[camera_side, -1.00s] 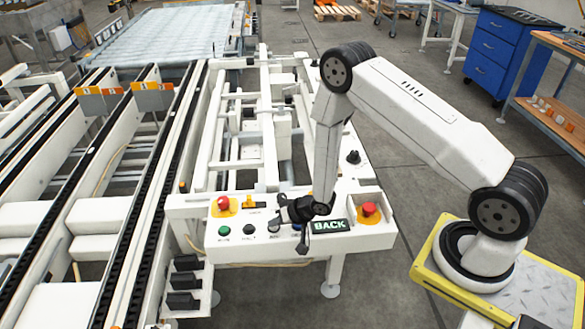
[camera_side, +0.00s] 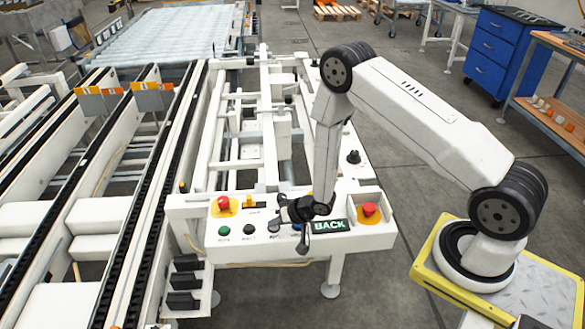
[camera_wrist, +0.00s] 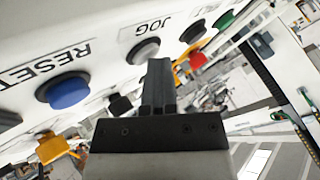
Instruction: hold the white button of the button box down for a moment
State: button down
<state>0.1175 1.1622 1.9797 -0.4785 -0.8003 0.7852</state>
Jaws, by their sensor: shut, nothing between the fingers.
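The button box (camera_side: 228,247) is a white panel at the front of the machine. In the wrist view its white button (camera_wrist: 143,50), by the JOG label, sits just beyond and slightly left of the fingertips. It also shows in the side view (camera_side: 277,229), left of my gripper. My gripper (camera_wrist: 158,63) is shut and empty, its dark fingers pointing at the panel near that button. The fingers cover part of the panel around it. I cannot tell whether they touch the button; it does not look clearly pushed in.
The blue RESET button (camera_wrist: 68,90) is left of the white one in the wrist view. The black button (camera_wrist: 193,33) and green button (camera_wrist: 225,20) are to its right. A red emergency stop (camera_side: 369,209) and the BACK sign (camera_side: 329,226) are close by on the panel.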

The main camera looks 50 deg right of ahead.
aim_at(276, 227)
jog(key=shift+r, duration=0.2)
dwell(0.7)
jog(key=shift+r, duration=0.65)
jog(key=shift+r, duration=0.1)
jog(key=shift+r, duration=2.4)
